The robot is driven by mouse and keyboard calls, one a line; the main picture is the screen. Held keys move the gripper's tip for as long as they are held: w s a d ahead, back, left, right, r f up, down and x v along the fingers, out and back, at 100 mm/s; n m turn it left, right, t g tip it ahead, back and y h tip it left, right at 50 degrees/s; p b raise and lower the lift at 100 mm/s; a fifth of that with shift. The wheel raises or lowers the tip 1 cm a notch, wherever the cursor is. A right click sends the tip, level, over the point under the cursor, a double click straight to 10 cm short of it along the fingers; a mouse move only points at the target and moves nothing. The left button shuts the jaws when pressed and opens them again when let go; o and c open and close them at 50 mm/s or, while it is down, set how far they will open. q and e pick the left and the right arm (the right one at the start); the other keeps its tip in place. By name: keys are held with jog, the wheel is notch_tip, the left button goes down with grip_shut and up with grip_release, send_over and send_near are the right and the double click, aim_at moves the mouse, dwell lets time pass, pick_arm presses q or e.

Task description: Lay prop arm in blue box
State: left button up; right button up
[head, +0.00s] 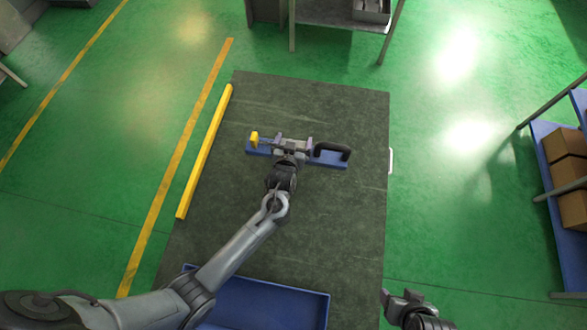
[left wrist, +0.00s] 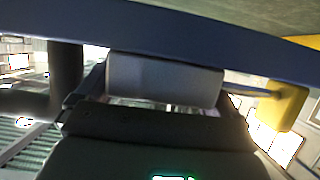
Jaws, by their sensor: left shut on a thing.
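A long blue bar with a black handle, a yellow knob and a grey block, which I take for the prop arm (head: 330,164), is over the middle of the table in the head view. My left gripper (head: 288,160) is shut on its grey middle part. In the left wrist view the grey block (left wrist: 165,80) is between the fingers, against the blue bar (left wrist: 200,38). I cannot tell whether the bar touches the table. The blue box (head: 265,279) is at the table's near edge, partly behind my left arm. My right gripper (head: 399,295) appears open and empty, right of the table.
A yellow bar (head: 205,150) lies along the left edge of the dark table (head: 340,230). The table is clear between the held bar and the blue box, apart from my left arm. A shelf with brown boxes (head: 566,158) stands at the far right.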

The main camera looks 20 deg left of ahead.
pick_arm(q)
jog(key=shift+w+d+f+b, duration=0.15)
jog(key=shift+w+f+b, duration=0.3)
jog(key=shift+f, duration=0.7)
jog(key=shift+w+d+f+b, duration=0.2)
jog(key=shift+w+f+b, duration=0.25)
jog(key=shift+f, duration=0.75)
jog(key=shift+w+d+f+b, duration=0.15)
jog(key=shift+w+f+b, duration=0.3)
jog(key=shift+f, duration=0.7)
pick_arm(e)
jog(key=shift+f, duration=1.9)
pick_arm(q)
jog(key=shift+s, duration=0.1)
pick_arm(e)
jog(key=shift+w, duration=0.1)
pick_arm(q)
jog(key=shift+f, duration=0.2)
jog(key=o, duration=1.3)
jog(key=shift+s+f, duration=0.1)
jog(key=shift+o, duration=0.2)
pick_arm(e)
jog(key=shift+a+f, duration=0.1)
